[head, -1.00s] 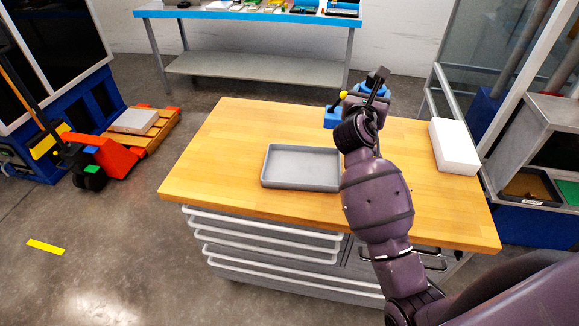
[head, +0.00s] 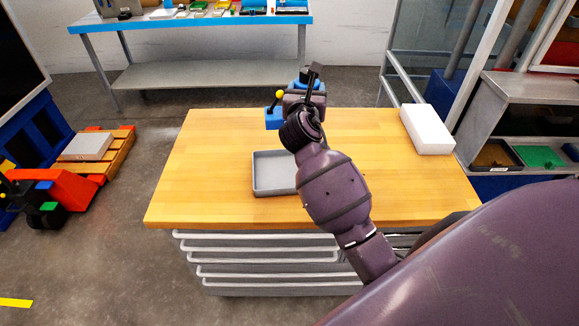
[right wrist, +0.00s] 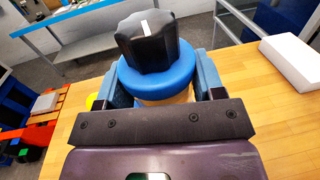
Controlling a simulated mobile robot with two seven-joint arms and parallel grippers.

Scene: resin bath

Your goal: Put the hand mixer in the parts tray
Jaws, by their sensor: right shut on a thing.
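My right gripper (head: 305,95) is shut on the hand mixer, near the table's back edge. In the right wrist view the mixer (right wrist: 147,42) shows a black fluted knob with a white mark above a blue collar, between the two fingers. In the head view its blue part (head: 274,118) and a lever with a yellow ball stick out left of the gripper. The gripper hides much of it, and its height above the table is hard to tell. The shallow grey parts tray (head: 257,175) lies nearer to me, empty where it shows. My arm covers its right side. My left gripper is not in view.
A white block (head: 428,130) sits at the right of the wooden table (head: 200,190). The table's left side is clear. A blue-edged bench (head: 190,20) stands behind, a shelf unit (head: 510,110) at right, and a red pallet truck (head: 60,190) at left.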

